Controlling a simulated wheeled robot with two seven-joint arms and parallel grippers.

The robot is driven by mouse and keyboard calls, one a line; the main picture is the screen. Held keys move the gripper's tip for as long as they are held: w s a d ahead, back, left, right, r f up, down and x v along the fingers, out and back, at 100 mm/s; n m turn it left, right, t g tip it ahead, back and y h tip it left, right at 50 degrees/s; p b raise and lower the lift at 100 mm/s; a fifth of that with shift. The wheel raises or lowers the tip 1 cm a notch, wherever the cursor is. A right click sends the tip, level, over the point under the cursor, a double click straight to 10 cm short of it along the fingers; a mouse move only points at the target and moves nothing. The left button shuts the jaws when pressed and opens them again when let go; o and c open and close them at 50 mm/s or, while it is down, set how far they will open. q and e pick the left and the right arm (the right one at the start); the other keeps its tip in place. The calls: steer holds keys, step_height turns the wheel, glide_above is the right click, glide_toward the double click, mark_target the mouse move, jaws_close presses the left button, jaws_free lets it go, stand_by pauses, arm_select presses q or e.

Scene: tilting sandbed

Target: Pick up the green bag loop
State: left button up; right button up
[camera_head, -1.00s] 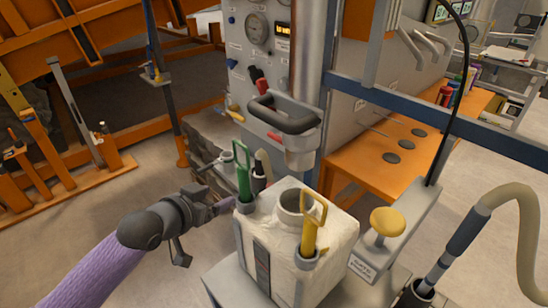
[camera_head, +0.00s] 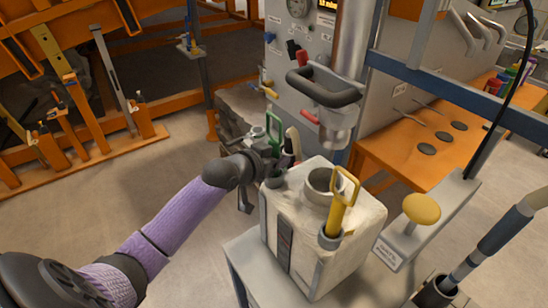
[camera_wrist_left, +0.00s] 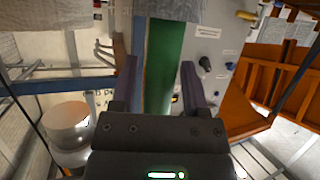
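The green bag loop (camera_head: 274,128) stands upright at the left back corner of the white block-shaped bag (camera_head: 310,225). Its lower part is hidden behind my left gripper in the head view. My left gripper (camera_head: 271,163) is at the loop's lower part, beside the bag's left edge. In the left wrist view the green loop (camera_wrist_left: 165,60) shows as a broad green strip between the two dark fingers (camera_wrist_left: 161,85), which are apart. Whether they touch it is hard to tell. The right gripper is not in view.
A yellow loop (camera_head: 343,200) stands in a grey socket at the bag's front right. A grey collar (camera_head: 321,182) rises from the bag top. A dark handle (camera_head: 325,90) hangs above it. A yellow knob (camera_head: 421,208) stands to the right.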

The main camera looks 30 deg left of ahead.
arm_select(q)
jaws_close()
step_height(320, 180, up, 28)
steer(key=p, duration=0.4)
steer(key=shift+p, duration=0.3)
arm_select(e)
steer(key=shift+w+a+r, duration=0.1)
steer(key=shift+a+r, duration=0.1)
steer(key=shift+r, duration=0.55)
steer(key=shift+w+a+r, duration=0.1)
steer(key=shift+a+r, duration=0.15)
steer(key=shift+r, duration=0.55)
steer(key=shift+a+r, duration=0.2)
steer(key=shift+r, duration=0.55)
